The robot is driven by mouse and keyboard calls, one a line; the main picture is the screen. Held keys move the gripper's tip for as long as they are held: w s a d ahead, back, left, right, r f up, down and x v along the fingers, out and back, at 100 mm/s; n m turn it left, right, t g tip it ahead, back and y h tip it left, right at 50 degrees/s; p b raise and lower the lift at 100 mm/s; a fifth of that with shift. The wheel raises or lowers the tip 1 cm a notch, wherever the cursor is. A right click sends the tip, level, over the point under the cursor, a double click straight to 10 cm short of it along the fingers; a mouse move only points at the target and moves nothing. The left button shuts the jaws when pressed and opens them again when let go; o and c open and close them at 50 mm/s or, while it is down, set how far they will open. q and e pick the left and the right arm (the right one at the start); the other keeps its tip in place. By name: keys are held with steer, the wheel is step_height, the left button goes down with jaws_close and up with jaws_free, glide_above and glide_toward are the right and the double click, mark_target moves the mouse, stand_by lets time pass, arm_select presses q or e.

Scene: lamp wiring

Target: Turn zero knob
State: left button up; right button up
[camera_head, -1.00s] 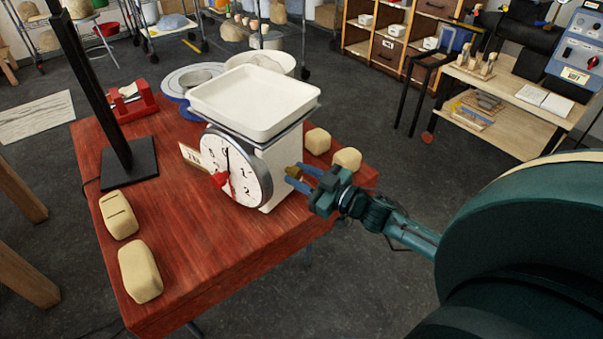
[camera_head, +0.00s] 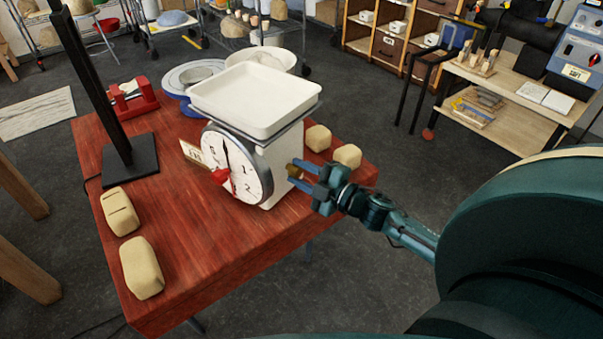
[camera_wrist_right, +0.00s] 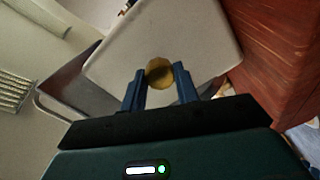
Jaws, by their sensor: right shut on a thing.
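The white scale (camera_head: 280,165) stands on the red wooden table with an empty white tray (camera_head: 255,98) on top. Its round dial (camera_head: 236,166) faces the front left and has a black needle near the top and a red pointer (camera_head: 223,178) at its left. The brass zero knob (camera_head: 294,171) is on the scale's right side; the right wrist view shows it as a round knob (camera_wrist_right: 159,73). My right gripper (camera_head: 298,174) is shut on the knob, with blue fingers on both sides of it. My left gripper is not in view.
Dough-coloured blocks lie at the table's front left (camera_head: 141,267) and behind the scale's right side (camera_head: 347,157). A black stand (camera_head: 130,160) and a red device (camera_head: 133,98) are on the left. A bowl (camera_head: 262,60) is behind the scale.

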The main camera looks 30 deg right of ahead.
steer(key=shift+n, duration=0.6)
steer(key=o, duration=1)
steer(key=shift+c, duration=0.2)
steer(key=shift+s, duration=0.1)
steer(key=shift+s+d+f, duration=0.1)
steer(key=shift+s, duration=0.2)
steer(key=b+v, duration=0.1)
steer(key=v, duration=1.1)
steer(key=shift+s+b, duration=0.15)
steer(key=shift+b, duration=0.2)
